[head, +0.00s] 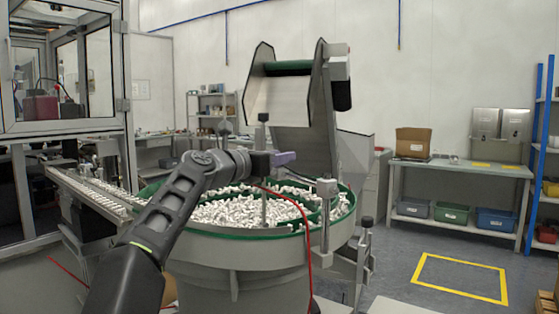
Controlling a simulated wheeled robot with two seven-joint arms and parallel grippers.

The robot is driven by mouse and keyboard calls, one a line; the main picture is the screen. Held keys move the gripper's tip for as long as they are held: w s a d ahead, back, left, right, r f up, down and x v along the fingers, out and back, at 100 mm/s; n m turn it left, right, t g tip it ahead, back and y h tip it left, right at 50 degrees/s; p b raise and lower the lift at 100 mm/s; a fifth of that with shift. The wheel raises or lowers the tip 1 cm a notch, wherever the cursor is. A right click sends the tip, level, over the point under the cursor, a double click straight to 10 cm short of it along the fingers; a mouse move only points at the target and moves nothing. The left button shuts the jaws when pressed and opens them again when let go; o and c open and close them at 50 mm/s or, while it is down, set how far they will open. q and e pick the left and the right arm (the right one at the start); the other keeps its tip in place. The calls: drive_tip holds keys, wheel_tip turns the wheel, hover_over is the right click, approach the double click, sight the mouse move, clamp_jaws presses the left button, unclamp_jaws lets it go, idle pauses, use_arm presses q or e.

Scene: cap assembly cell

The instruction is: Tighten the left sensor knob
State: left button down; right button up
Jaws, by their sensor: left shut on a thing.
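My left gripper (273,160) reaches in from the left and is at this post, below the cap. It is shut on the left sensor knob, which its fingers and wrist mostly hide. A purple-grey piece (285,158) shows just right of the gripper. My right gripper is not in view.
The green-rimmed bowl (180,225) holds many white caps. A second post with a metal block (326,188) stands right of it. A red cable (308,250) hangs down the front. A hopper (290,100) rises behind; a linear track (90,190) runs left.

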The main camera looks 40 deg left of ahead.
use_arm(q)
drive_tip(key=shift+a+f+m+h+p, duration=0.1)
drive_tip(key=shift+m+h+p, duration=0.4)
drive_tip(key=shift+h, duration=0.2)
drive_tip(key=shift+f+m+h, duration=0.1)
drive_tip(key=shift+m+h, duration=0.2)
drive_tip(key=shift+h, duration=0.2)
drive_tip(key=c, duration=1.3)
unclamp_jaws()
drive_tip(key=shift+s, duration=0.15)
drive_tip(key=shift+c, duration=0.2)
drive_tip(key=o, duration=0.3)
drive_tip(key=shift+o, duration=0.2)
drive_tip(key=shift+s, duration=0.1)
